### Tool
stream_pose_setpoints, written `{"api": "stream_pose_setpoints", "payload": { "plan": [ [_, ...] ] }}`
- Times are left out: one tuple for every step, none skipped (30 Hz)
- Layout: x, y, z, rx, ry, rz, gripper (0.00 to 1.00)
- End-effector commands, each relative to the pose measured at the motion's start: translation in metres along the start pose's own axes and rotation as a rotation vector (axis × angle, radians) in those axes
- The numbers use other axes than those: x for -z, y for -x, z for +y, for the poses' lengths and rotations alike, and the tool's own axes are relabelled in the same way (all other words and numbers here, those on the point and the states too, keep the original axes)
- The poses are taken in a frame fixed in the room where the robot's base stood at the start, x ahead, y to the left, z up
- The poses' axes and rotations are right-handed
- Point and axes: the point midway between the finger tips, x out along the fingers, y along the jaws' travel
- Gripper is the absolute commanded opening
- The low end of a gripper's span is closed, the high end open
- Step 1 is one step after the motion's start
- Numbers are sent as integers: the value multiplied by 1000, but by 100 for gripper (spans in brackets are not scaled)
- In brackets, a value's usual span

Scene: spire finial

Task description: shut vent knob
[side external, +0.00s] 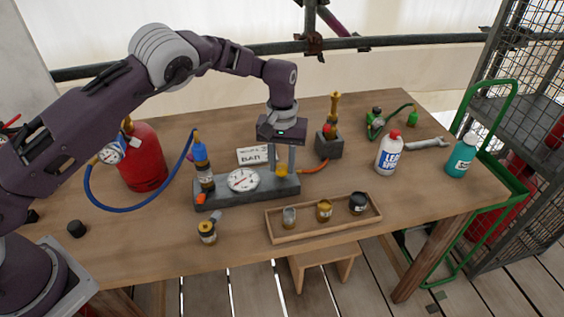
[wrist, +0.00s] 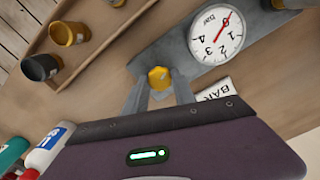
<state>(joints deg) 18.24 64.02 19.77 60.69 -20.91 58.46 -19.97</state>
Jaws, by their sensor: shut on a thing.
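The vent knob (wrist: 159,78) is a small yellow knob on a grey manifold block. In the side view the knob (side external: 282,170) sits at the right end of the manifold (side external: 258,190), to the right of the pressure gauge (side external: 243,180). My gripper (side external: 282,166) points down over the knob, with its fingers on both sides of it. In the wrist view my gripper (wrist: 160,90) is shut on the knob. The gauge (wrist: 216,38) has a white dial marked bar and a red needle. The knob's underside is hidden.
A wooden tray (side external: 272,226) with several small jars lies in front of the manifold. A blue-topped cylinder (side external: 203,165) with a blue hose stands at its left end. A red tank (side external: 143,160), a white bottle (side external: 389,153) and a teal bottle (side external: 461,157) stand farther out.

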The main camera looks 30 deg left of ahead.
Motion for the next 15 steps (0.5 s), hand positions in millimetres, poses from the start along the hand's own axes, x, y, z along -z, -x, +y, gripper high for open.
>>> {"api": "stream_pose_setpoints", "payload": {
  "plan": [
    [1,1,0,-2,-36,2,0],
    [1,1,0,-3,-62,1,0],
    [1,1,0,-2,-94,2,0],
    [1,1,0,-2,-117,2,0],
    [1,1,0,-3,-140,2,0],
    [1,1,0,-2,-169,2,0],
    [1,1,0,-2,-190,2,0],
    [1,1,1,-2,-209,2,0],
    [1,1,1,-2,-234,2,0],
    [1,1,0,-2,-252,2,0],
    [1,1,0,-1,-268,2,0],
    [1,1,0,-2,-287,2,0],
    [1,1,0,-2,-301,2,0],
    [1,1,0,-2,-314,2,0],
    [1,1,0,-2,-330,2,0]
  ]
}}
